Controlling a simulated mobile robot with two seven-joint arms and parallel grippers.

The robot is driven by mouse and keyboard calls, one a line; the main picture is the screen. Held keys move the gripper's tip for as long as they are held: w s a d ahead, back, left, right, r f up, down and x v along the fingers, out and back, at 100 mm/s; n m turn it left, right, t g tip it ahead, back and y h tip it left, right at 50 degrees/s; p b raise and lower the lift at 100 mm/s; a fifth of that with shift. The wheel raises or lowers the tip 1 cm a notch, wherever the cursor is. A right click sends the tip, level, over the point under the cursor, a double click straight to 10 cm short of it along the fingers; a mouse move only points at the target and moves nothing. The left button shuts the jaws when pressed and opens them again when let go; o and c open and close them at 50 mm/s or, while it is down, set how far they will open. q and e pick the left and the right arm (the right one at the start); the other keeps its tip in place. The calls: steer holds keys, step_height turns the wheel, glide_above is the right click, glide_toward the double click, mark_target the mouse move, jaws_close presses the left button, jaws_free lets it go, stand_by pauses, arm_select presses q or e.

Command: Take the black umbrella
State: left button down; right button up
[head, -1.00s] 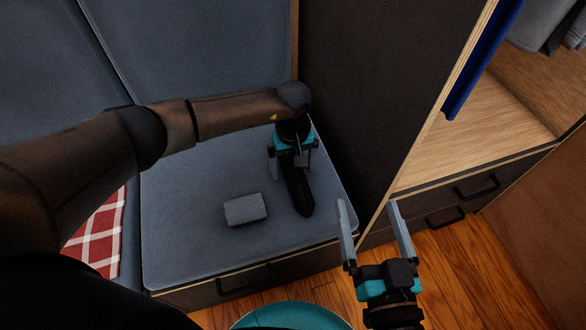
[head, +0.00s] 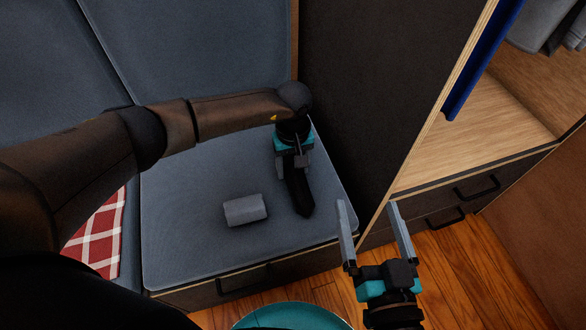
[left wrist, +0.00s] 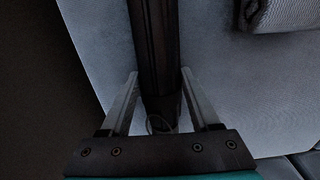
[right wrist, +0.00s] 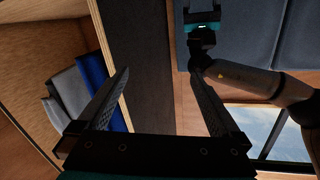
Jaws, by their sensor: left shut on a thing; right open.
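The black umbrella (head: 299,192) lies folded on the grey bench seat, near the dark panel on its right. It also shows in the left wrist view (left wrist: 156,50), running up between the fingers. My left gripper (head: 293,160) is shut on the umbrella near its far end, which the gripper and wrist partly hide. In the left wrist view the fingers (left wrist: 158,88) stand on either side of it. My right gripper (head: 375,215) is open and empty over the floor, in front of the dark panel. Its fingers also show apart in the right wrist view (right wrist: 160,85).
A small grey rolled cloth (head: 245,210) lies on the bench seat (head: 190,240), left of the umbrella. A tall dark panel (head: 375,90) rises right beside the seat. A wooden shelf (head: 480,140) with drawers is at the right. A red checked cloth (head: 97,240) lies at the left.

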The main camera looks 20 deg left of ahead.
arm_select(q)
steer(key=shift+r, duration=0.2)
steer(key=shift+r, duration=0.3)
step_height(320, 180, up, 2)
steer(key=shift+r+p, duration=0.25)
steer(key=shift+p, duration=0.65)
steer(key=shift+r+p, duration=0.4)
steer(key=shift+r, duration=0.4)
step_height(320, 180, up, 2)
steer(key=shift+r+p, duration=0.2)
steer(key=shift+p, duration=0.4)
step_height(320, 180, up, 7)
steer(key=p, duration=0.3)
arm_select(e)
steer(key=s+d+f+g+h, duration=0.1)
steer(key=s+d+g+h, duration=0.15)
steer(key=d+g, duration=0.35)
steer(key=s+d+f+g+h, duration=0.1)
steer(key=s+d+g+h, duration=0.15)
steer(key=d+g, duration=0.25)
arm_select(q)
step_height(320, 180, up, 6)
steer(key=p, duration=0.2)
glide_above(293, 164)
steer(key=shift+f, duration=0.1)
arm_select(e)
steer(key=shift+g+h, duration=0.4)
steer(key=shift+g, duration=0.2)
steer(key=shift+w+f, duration=0.2)
steer(key=shift+f, duration=2.45)
